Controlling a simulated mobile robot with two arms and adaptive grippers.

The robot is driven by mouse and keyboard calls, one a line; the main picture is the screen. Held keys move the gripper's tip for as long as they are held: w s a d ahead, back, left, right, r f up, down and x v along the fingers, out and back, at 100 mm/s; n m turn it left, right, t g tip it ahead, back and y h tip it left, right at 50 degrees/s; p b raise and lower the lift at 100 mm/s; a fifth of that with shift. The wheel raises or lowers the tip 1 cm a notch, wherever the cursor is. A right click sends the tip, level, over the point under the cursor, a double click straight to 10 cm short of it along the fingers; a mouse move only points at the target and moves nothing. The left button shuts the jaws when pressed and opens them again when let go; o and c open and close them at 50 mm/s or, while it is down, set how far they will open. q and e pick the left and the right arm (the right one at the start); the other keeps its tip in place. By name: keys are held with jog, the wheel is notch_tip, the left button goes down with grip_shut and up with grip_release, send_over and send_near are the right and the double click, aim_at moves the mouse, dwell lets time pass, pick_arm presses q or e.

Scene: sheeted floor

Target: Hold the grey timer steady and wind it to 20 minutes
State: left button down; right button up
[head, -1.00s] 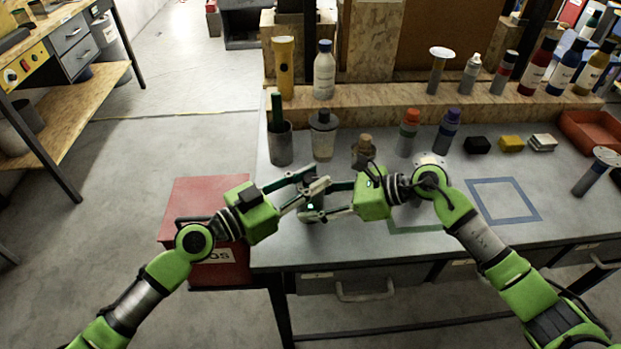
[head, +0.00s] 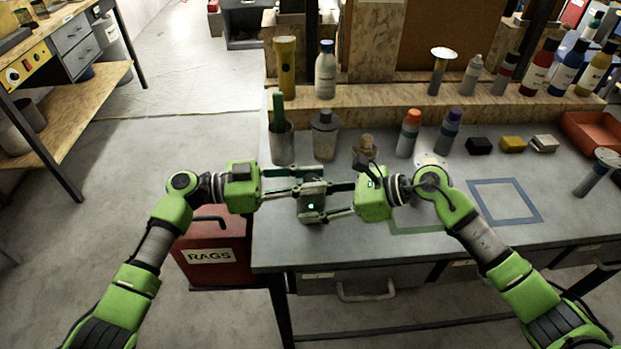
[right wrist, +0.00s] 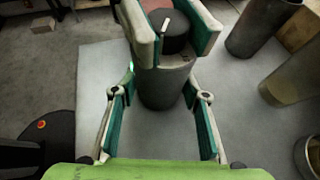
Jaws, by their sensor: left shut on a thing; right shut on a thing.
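The grey timer (head: 313,209) stands at the bench's front left, between my two grippers, with a small green light on its front. In the right wrist view it is an upright grey cylinder (right wrist: 165,90) with a black knob (right wrist: 174,42) bearing a white mark that points up the picture. My left gripper (head: 316,185) comes in from the left, its fingers shut on the knob from both sides. My right gripper (head: 322,200) comes from the right, lower, shut around the timer's body. The fingers hide much of the timer in the head view; scale markings cannot be read.
Behind are a dark cup (head: 281,145), a grey bottle (head: 324,138) and a brown-topped jar (head: 364,150). Orange-capped (head: 408,136) and purple-capped (head: 448,133) bottles stand farther right. A blue square outline (head: 503,202) marks clear bench. A red RAGS bin (head: 212,262) stands left of the bench.

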aim_at(309, 177)
pick_arm(q)
jog(key=shift+w+a+f, duration=0.15)
jog(key=shift+a+f, duration=0.05)
jog(key=shift+a, duration=0.05)
pick_arm(e)
jog(key=shift+d, duration=0.1)
pick_arm(q)
jog(key=c, duration=1.7)
grip_release()
jog(key=shift+d, duration=0.1)
jog(key=shift+r+g, duration=0.15)
jog(key=shift+g, duration=0.15)
jog(key=shift+r, duration=0.25)
notch_tip(309, 177, up, 9)
jog(key=shift+r, duration=0.2)
pick_arm(e)
jog(key=o, duration=1.2)
